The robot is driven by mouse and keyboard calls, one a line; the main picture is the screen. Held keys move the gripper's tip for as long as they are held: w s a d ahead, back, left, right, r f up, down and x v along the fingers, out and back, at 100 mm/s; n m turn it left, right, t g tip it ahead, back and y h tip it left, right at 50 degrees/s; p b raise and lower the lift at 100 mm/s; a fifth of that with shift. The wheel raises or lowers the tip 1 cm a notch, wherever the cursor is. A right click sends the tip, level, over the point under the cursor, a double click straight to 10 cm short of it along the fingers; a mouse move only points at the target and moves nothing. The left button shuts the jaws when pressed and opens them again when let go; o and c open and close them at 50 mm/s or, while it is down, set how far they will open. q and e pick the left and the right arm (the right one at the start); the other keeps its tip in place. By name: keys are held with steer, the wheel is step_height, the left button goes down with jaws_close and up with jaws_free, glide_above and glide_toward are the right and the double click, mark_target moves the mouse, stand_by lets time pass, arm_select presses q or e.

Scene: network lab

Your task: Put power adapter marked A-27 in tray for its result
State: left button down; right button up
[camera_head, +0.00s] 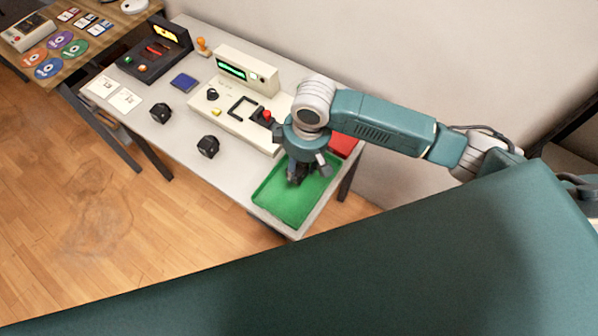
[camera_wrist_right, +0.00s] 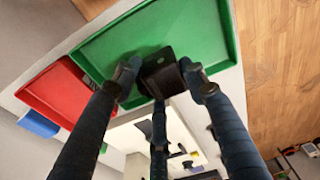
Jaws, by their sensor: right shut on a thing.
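A black power adapter (camera_wrist_right: 162,72) is held between the fingers of my right gripper (camera_head: 299,174), as the right wrist view shows. No marking on it can be read. The gripper points down over the green tray (camera_head: 285,208) at the table's right end, near the tray's back part. The green tray also shows behind the adapter in the right wrist view (camera_wrist_right: 210,35). Whether the adapter touches the tray floor I cannot tell. The red tray (camera_head: 343,145) is beside the green one, partly hidden by my arm. My left gripper is not in view.
Two more black adapters (camera_head: 160,112) (camera_head: 208,146) stand on the white table. A cream tester (camera_head: 241,103) with a green display is left of my gripper. A dark console (camera_head: 153,52), stamp (camera_head: 203,47), blue pad (camera_head: 184,82) and paper cards (camera_head: 125,100) are farther left.

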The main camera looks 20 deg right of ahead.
mark_target(299, 175)
steer(key=shift+f, duration=2.35)
steer(key=shift+f, duration=0.1)
steer(key=o, duration=1.3)
steer(key=r, duration=0.8)
steer(key=s+d+r, duration=0.1)
steer(key=r, duration=0.3)
steer(key=shift+r, duration=0.1)
